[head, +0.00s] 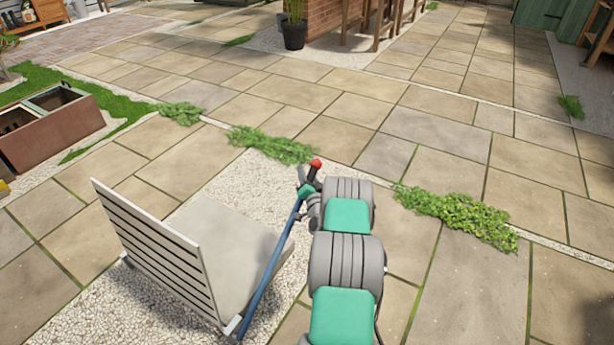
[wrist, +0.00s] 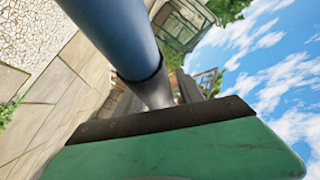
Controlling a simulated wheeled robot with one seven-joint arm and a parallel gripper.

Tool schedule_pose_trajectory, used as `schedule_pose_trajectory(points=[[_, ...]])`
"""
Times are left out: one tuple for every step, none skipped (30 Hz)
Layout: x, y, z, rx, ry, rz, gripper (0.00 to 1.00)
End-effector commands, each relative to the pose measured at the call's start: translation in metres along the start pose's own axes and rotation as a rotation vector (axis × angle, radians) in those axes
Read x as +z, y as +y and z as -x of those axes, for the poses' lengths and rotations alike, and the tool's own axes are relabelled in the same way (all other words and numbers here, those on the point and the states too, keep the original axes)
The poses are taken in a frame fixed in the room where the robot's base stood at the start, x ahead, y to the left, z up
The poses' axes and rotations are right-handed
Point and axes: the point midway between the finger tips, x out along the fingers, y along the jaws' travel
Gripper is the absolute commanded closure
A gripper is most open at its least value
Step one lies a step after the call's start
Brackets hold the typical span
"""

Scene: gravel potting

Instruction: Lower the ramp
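A pale slatted panel (head: 160,245) stands tilted at the left of a flat beige platform (head: 225,240). I cannot tell for certain which of these is the ramp. A blue tube (head: 265,285) runs along the platform's right side up to my gripper (head: 306,191). A red-tipped dark piece (head: 315,166) sticks up there. In the wrist view the blue tube (wrist: 118,35) narrows past a dark collar to a silver end, which passes behind my gripper's green, dark-edged finger (wrist: 175,145). The other finger is hidden, so I cannot tell whether the gripper grips the tube.
Stone paving is open ahead and to the right. Low green plants (head: 455,213) grow in the joints. A brown planter box (head: 48,132) stands at the left. A dark pot (head: 294,36) and wooden stools (head: 378,28) stand at the back.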

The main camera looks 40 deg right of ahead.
Motion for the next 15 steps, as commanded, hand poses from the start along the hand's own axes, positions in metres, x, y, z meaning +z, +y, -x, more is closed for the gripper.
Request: schedule_pose_trajectory(points=[[-0.0003, 0.0002, 0.0001, 0.000, 0.000, 0.000, 0.61], [-0.0003, 0.0002, 0.0001, 0.000, 0.000, 0.000, 0.64], [-0.0004, 0.0003, 0.0001, 0.000, 0.000, 0.000, 0.67], [-0.0004, 0.0003, 0.0001, 0.000, 0.001, 0.000, 0.69], [-0.0005, 0.0003, 0.0002, 0.000, 0.001, 0.000, 0.72], [-0.0005, 0.0004, 0.0002, 0.000, 0.001, 0.000, 0.75], [-0.0005, 0.0004, 0.0002, 0.000, 0.001, 0.000, 0.78], [-0.0006, 0.0004, 0.0002, 0.000, 0.001, 0.000, 0.80], [-0.0005, 0.0005, 0.0002, 0.000, 0.001, 0.000, 0.83], [-0.0006, 0.0005, 0.0002, 0.001, 0.001, 0.000, 0.86], [-0.0006, 0.0006, 0.0003, 0.001, 0.001, 0.000, 0.88], [-0.0006, 0.0006, 0.0003, 0.001, 0.001, 0.000, 0.92], [-0.0006, 0.0006, 0.0003, 0.001, 0.001, 0.000, 0.94], [-0.0006, 0.0006, 0.0003, 0.001, 0.001, 0.000, 0.96], [-0.0006, 0.0007, 0.0003, 0.001, 0.001, 0.000, 1.00]])
